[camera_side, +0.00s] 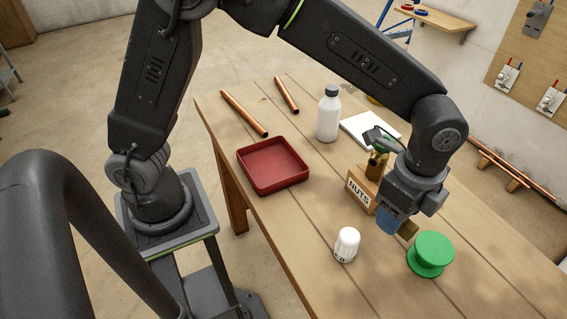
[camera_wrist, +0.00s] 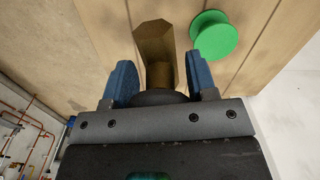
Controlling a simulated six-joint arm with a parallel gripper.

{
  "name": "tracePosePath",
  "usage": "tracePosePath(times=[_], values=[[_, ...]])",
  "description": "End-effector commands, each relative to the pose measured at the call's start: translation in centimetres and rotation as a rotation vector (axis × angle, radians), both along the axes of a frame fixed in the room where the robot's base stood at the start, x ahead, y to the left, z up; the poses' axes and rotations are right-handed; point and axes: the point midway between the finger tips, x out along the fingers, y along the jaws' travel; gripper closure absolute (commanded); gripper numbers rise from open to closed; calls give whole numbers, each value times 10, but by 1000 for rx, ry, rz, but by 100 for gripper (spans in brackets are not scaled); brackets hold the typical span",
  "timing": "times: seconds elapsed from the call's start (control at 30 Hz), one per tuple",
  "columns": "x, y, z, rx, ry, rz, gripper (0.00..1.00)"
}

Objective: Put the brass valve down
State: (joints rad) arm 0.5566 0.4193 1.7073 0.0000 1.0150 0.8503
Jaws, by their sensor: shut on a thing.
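My gripper (camera_side: 397,222) has blue fingertips and points down over the right part of the wooden table. It is shut on the brass valve (camera_side: 408,230), of which only a small part shows beside the fingers. In the wrist view the brass valve (camera_wrist: 154,45) shows a six-sided brass end and a narrower neck between the blue fingers of my gripper (camera_wrist: 161,82). A dark round part sits at its near end. I cannot tell whether the valve touches the table.
A green spool (camera_side: 430,254) stands close right of the valve, and a white knob (camera_side: 346,245) to the left. A wooden NUTS box (camera_side: 359,191) is behind, with brass pieces (camera_side: 376,165).

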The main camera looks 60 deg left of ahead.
Motion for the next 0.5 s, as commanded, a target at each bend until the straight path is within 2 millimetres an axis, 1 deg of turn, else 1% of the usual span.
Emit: tracePosePath(times=[0.03, 0.13, 0.2, 0.37, 0.47, 0.5], values=[[1, -1, 10, -4, -6, 0, 83], [1, -1, 30, -4, -6, 0, 83], [7, 15, 28, -1, -1, 29, 83], [19, 49, 29, -1, -1, 89, 83], [26, 78, 31, -2, -2, 141, 83], [29, 93, 31, -2, -2, 166, 83]])
